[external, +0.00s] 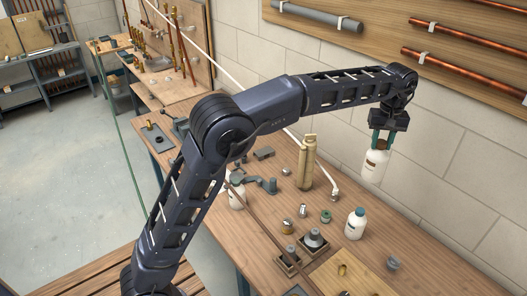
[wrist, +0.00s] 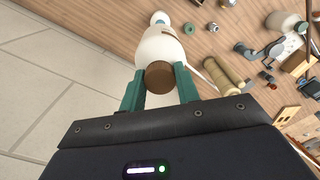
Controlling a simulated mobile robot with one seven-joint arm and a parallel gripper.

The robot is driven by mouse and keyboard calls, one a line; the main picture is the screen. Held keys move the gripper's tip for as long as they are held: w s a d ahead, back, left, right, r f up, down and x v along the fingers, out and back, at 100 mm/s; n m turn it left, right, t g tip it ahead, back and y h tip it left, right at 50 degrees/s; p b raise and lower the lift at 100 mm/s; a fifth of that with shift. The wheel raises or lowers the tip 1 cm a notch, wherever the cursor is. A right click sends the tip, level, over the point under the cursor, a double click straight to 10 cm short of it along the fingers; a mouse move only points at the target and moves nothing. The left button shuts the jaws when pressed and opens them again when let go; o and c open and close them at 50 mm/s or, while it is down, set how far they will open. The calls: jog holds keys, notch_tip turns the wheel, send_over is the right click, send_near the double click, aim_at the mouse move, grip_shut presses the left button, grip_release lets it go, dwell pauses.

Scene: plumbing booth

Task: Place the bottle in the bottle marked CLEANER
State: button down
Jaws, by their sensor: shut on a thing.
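A white bottle with a brown cap (external: 374,167) hangs from my gripper (external: 381,138), slightly tilted and above the bench. In the wrist view the green fingers of my gripper (wrist: 160,92) are shut on its brown cap (wrist: 160,75). A second white bottle with a blue-green cap (external: 355,226) stands upright on the bench, below and left of the held one. A third white bottle (external: 237,197) stands farther left, partly hidden by my arm; it also shows in the wrist view (wrist: 281,20). No marking CLEANER is readable on any bottle.
The wooden bench (external: 330,215) carries a tall brass-coloured tool (external: 306,163), small fittings (external: 325,216) and a grey cup-like part (external: 393,263). A block wall (external: 455,150) rises close behind the held bottle. Bare bench lies right of the blue-green-capped bottle.

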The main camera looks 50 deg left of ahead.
notch_tip(320, 180, down, 17)
jog(key=shift+f, duration=0.15)
dwell(0.5)
jog(key=shift+f, duration=0.1)
jog(key=c, duration=1)
grip_release()
